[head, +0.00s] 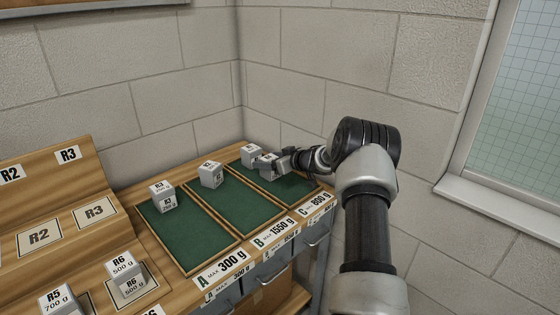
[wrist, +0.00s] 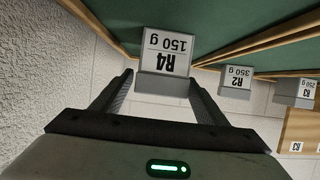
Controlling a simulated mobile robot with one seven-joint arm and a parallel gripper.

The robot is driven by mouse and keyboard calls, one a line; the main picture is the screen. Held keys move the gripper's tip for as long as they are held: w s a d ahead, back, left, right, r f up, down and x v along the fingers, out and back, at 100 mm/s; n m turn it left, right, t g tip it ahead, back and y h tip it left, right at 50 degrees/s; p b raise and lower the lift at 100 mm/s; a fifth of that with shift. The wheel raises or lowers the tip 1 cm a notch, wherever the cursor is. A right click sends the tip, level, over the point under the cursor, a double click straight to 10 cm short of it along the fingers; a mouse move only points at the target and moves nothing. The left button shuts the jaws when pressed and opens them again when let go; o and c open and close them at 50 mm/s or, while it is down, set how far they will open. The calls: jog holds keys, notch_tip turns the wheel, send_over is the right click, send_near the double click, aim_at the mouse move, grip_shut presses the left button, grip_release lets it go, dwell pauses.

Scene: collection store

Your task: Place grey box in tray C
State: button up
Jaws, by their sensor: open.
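Tray C (head: 296,190) is the right-hand green-lined tray, labelled max 800 g. A small grey box with a white label (head: 251,154) stands at its back left. In the wrist view the box labelled R4, 150 g (wrist: 164,51), appears upside down, in line with the gap between my fingers. My gripper (head: 265,164) is open over tray C, close beside this box. Its fingers (wrist: 163,98) show apart on both sides of the box's near end; contact cannot be told. Several boxes look alike in grey, so colour does not single one out.
A box (head: 211,174) stands at the back of tray B (head: 240,207), and box R3 (head: 162,196) in tray A (head: 190,236). Boxes R6 (head: 126,276) and R5 (head: 62,300) stand on the wooden stand at left. Walls close off the back and right.

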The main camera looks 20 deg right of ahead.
jog(key=v, duration=0.9)
jog(key=shift+p, duration=0.3)
